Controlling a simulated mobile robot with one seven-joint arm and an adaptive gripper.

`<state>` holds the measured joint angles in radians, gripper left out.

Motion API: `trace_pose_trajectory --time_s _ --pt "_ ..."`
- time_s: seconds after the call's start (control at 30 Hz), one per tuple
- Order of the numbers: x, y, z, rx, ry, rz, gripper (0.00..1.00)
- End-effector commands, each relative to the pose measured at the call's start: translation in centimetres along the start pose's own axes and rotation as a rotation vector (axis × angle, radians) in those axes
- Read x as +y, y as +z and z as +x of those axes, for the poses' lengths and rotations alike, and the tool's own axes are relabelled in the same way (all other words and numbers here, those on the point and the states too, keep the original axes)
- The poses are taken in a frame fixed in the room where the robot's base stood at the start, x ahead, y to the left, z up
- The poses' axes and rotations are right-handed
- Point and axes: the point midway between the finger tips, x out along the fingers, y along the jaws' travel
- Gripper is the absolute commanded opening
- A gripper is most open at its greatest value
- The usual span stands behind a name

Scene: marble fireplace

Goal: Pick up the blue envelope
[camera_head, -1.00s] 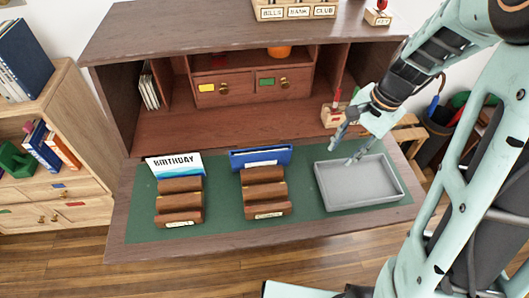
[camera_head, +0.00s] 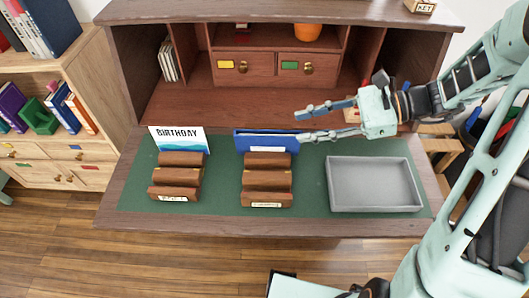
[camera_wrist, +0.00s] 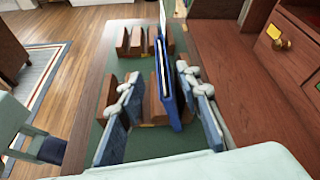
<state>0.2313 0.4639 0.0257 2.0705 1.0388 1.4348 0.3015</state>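In the wrist view the blue envelope (camera_wrist: 170,88) is edge-on, between and beyond my fingers. My gripper (camera_head: 301,126) is open and empty. It points left, with its fingertips by the envelope's right end. In the wrist view my gripper (camera_wrist: 157,77) has one finger on each side of the envelope's line, with gaps on both sides. I cannot tell whether the tips overlap its end.
A grey tray (camera_head: 372,207) lies on the green mat (camera_head: 313,188) at right. Another rack (camera_head: 177,178) at left holds a "BIRTHDAY" card (camera_head: 180,138). Desk cubbies and drawers (camera_head: 243,68) rise behind.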

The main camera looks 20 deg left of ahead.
Motion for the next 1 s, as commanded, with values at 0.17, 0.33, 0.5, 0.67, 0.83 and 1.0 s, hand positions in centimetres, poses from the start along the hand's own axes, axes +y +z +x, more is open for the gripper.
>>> trace_pose_trajectory --time_s 0.17,0.33,0.5,0.67,0.83,1.0 --pt "-0.3 -0.7 0.6 -0.015 -0.026 0.026 0.32" --pt "-0.4 -0.7 3.3 -0.014 -0.025 0.026 0.32" --pt "-0.5 -0.7 5.0 -0.012 -0.027 0.026 0.32" --pt "-0.4 -0.7 6.0 -0.013 -0.024 0.025 0.32" --pt "-0.3 -1.1 8.4 -0.013 -0.023 0.025 0.32" --pt "-0.4 -1.0 10.3 -0.012 -0.025 0.026 0.32"
